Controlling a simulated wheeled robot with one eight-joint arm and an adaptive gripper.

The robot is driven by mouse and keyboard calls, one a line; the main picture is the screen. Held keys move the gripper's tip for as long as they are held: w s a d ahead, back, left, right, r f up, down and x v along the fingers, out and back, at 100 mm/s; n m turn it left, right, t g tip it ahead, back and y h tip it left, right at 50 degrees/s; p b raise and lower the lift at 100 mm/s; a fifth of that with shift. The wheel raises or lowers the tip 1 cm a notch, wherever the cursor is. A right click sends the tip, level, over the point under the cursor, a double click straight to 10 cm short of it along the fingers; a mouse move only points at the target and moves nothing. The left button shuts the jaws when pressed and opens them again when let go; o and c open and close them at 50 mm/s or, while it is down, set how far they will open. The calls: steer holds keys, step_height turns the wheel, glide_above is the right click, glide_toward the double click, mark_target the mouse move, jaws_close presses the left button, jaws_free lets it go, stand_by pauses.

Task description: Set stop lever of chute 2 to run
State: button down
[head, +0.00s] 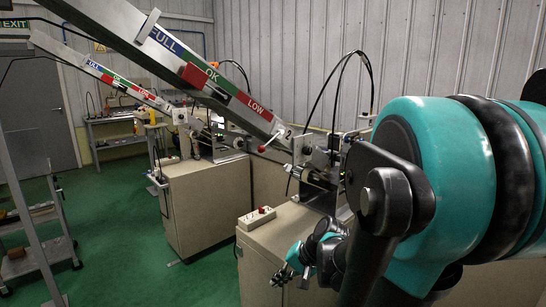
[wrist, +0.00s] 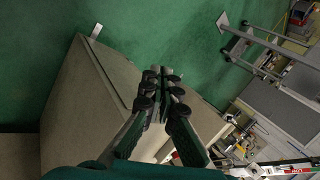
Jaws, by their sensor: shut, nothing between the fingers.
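Chute 2 (head: 245,106) slopes down from upper left to the machine on the near cabinet, with a "2" plate at its lower end. A thin lever with a red knob (head: 262,149) sticks out down and left from that end, beside the plate. I cannot read its run or stop marks. My gripper (head: 290,275) hangs low in front of the near cabinet, well below the lever and apart from it. In the wrist view my gripper (wrist: 161,88) is shut and empty, with the floor and cabinet behind it. The lever cannot be made out there.
A white box with a red switch (head: 257,217) sits on the near cabinet (head: 285,240). A second chute (head: 125,86) and cabinet (head: 205,205) stand behind to the left. A rack (head: 35,235) is at far left. Green floor (head: 130,265) lies clear between.

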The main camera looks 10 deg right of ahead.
mark_target(264, 150)
steer(key=w+a+r+m+t+y, duration=0.1)
steer(key=w+r+m+t+y, duration=0.1)
steer(key=w+r+m+y, duration=0.4)
steer(key=w+d+r+m+t+y, duration=0.1)
steer(key=d+r+t+y, duration=0.2)
steer(key=d+r, duration=0.3)
steer(key=w+d+r+m+t+y, duration=0.1)
steer(key=d+r+t+y, duration=0.2)
steer(key=d+r, duration=0.4)
step_height(264, 150, up, 9)
steer(key=shift+w+f+m+y, duration=0.1)
steer(key=shift+w+m+y, duration=0.1)
steer(key=shift+m+y, duration=0.25)
steer(key=x, duration=1.4)
steer(key=shift+a+r+m+t, duration=0.1)
steer(key=shift+r+m+t, duration=0.15)
steer(key=shift+m+t, duration=0.25)
